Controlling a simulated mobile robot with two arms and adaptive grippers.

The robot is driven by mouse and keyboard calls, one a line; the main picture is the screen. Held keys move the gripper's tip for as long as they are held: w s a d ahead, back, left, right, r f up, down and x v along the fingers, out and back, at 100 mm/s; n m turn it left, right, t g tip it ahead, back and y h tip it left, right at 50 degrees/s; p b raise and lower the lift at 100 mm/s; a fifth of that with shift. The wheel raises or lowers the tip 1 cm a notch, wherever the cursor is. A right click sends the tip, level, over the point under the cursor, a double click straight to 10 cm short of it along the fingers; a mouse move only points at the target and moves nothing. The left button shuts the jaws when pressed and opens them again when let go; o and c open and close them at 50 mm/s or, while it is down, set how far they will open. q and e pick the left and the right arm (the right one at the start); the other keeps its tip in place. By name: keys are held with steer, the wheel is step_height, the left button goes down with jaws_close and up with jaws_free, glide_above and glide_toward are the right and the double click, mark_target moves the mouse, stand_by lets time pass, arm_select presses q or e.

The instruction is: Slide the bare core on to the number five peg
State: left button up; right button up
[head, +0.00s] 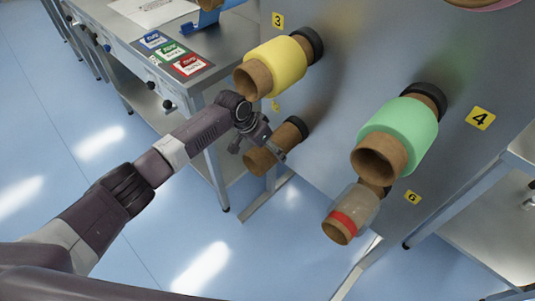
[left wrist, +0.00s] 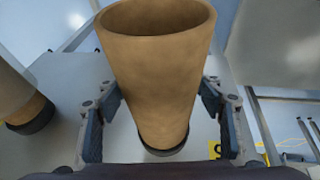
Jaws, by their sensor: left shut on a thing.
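The bare core (head: 259,161) is a plain brown cardboard tube below the yellow roll in the head view. It fills the middle of the left wrist view (left wrist: 160,75), open end toward the camera. My left gripper (head: 272,146) is shut on it, with one finger on each side (left wrist: 160,115). The core's far end lies close to the black collar (head: 297,126) of the lower-left peg, in line with it. The peg itself is hidden, and I cannot tell a small gap from contact. A yellow label (head: 275,105) beside this peg is mostly hidden, its number unreadable. My right gripper is not in view.
A yellow roll (head: 279,65) sits just above, by label 3 (head: 278,20). A green roll (head: 401,133) is by label 4 (head: 480,118). A clear roll with a red band (head: 352,211) is by label 6 (head: 412,197). A metal table (head: 206,80) stands left.

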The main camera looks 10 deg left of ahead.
arm_select(q)
steer(key=o, duration=1.5)
